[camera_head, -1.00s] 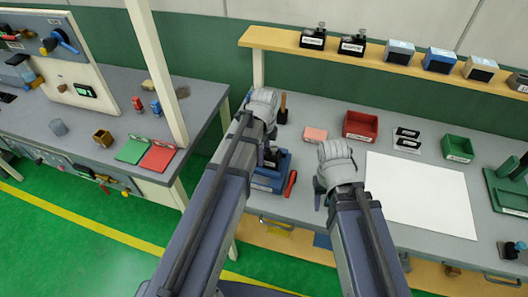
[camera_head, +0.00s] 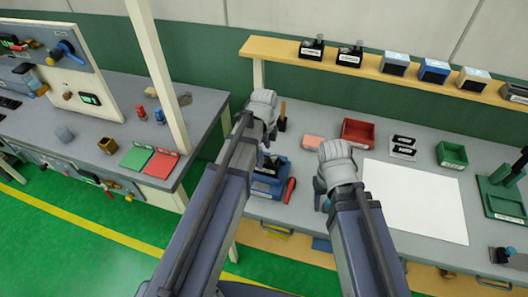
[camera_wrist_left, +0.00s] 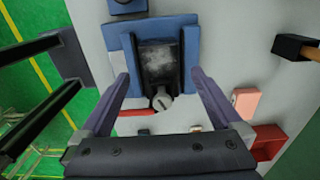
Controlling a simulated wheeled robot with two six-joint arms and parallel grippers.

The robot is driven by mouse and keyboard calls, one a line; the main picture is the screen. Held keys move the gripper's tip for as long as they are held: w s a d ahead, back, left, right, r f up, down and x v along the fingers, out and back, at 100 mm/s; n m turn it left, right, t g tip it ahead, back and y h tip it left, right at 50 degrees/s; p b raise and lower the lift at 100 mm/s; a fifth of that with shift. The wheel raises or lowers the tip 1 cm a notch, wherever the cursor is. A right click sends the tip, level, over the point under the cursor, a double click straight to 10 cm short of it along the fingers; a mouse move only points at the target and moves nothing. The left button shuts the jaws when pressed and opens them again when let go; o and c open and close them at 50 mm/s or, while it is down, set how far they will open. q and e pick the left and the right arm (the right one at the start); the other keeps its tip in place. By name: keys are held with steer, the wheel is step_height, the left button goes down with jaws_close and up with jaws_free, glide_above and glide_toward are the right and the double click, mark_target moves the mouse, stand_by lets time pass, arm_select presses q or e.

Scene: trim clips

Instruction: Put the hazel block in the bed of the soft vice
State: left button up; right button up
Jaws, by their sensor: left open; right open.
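The blue vice (camera_head: 268,186) stands on the right-hand bench, partly hidden by my left arm, with a red handle at its side. In the left wrist view the vice (camera_wrist_left: 190,28) shows from above. Its dark bed (camera_wrist_left: 158,58) looks empty, with a round grey slotted part at its near end. My left gripper (camera_wrist_left: 161,82) is open, its fingers on either side of the vice in that view; I cannot tell its height. My right gripper (camera_head: 322,192) is open over the bench front, mostly hidden by its wrist. I cannot surely pick out the hazel block.
A pink block (camera_head: 313,141), a red bin (camera_head: 358,133), a green bin (camera_head: 452,155) and a white sheet (camera_head: 415,200) are on the right bench. A shelf (camera_head: 400,78) above holds several small items. A brownish open cube (camera_head: 107,142) is on the left bench.

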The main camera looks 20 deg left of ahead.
mark_target(264, 161)
arm_select(q)
step_height(264, 161, up, 8)
steer(key=p, duration=0.7)
steer(key=s+d+n+y, duration=0.1)
steer(key=s+d+n, duration=0.9)
steer(key=s+n, duration=0.4)
steer(key=shift+s+d+n, duration=0.2)
steer(key=shift+d+n, duration=0.05)
steer(key=shift+n, duration=0.15)
steer(key=shift+r, duration=0.1)
steer(key=shift+c, duration=0.2)
